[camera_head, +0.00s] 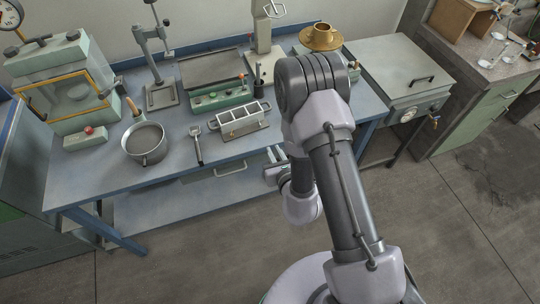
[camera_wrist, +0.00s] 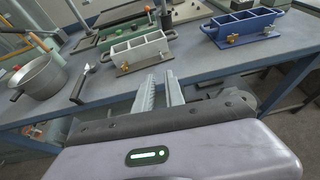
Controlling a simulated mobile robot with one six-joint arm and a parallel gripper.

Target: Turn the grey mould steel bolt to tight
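The grey mould (camera_head: 240,121) is a long open box with compartments on the blue bench in the head view. It also shows in the wrist view (camera_wrist: 137,50), beyond my fingertips and slightly left. A small brass-coloured fitting (camera_wrist: 125,67) sits at its near side. The steel bolt is too small to tell apart, and so is its setting. My gripper (camera_wrist: 161,76) points at the bench near the grey mould, with a gap between its two fingers and nothing in it. In the head view my arm partly hides the gripper (camera_head: 272,168), low by the bench's front edge.
A saucepan (camera_head: 147,145) and a small tool (camera_head: 196,143) lie left of the grey mould. A green-based device (camera_head: 219,97) stands behind it.

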